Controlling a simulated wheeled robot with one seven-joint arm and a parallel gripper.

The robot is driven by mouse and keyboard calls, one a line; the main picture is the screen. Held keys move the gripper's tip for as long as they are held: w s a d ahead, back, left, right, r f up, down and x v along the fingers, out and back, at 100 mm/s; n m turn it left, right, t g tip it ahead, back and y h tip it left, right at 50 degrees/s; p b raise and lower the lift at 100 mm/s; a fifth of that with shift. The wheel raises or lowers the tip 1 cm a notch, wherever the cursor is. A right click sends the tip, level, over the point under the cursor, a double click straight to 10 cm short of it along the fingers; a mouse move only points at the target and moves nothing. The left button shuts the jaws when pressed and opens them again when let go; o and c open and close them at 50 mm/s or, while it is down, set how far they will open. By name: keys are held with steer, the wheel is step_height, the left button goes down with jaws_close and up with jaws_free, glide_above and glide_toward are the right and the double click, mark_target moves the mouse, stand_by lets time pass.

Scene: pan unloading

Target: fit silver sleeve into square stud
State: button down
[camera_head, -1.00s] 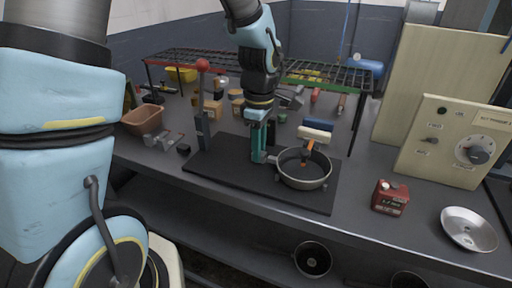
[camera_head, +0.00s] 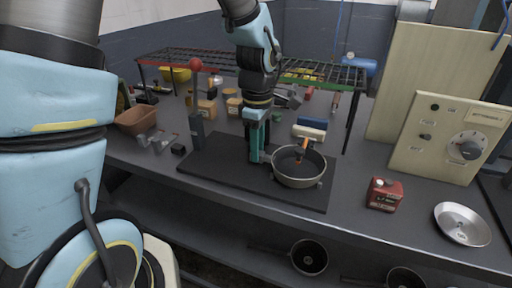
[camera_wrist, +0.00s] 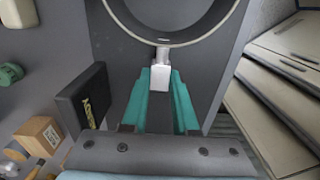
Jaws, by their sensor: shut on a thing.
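A pale silver piece, which looks like the silver sleeve (camera_wrist: 160,78), sits between the teal fingers of my gripper (camera_wrist: 160,88) in the wrist view. My gripper (camera_head: 257,152) is shut on it. It lies against the side of a round pan (camera_wrist: 112,22), in line with a short metal stub (camera_wrist: 162,54) at the pan's rim. In the head view the pan (camera_head: 299,181) is on the black mat (camera_head: 230,175), just right of my gripper. I cannot make out a square stud; the fingers and the sleeve may hide it.
An orange-handled thing (camera_head: 303,146) stands in the pan. A grey post with a red ball (camera_head: 196,66) rises left of my gripper. A red can (camera_head: 384,194) and a metal dish (camera_head: 462,224) are at the right. The mat's left part is clear.

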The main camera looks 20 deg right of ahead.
steer(key=shift+s+d, duration=0.75)
steer(key=shift+d, duration=0.05)
stand_by(0.8)
steer(key=c, duration=0.6)
jaws_free()
step_height(320, 180, up, 11)
steer(key=b, duration=0.1)
steer(key=shift+b, duration=0.4)
steer(key=shift+f, duration=0.1)
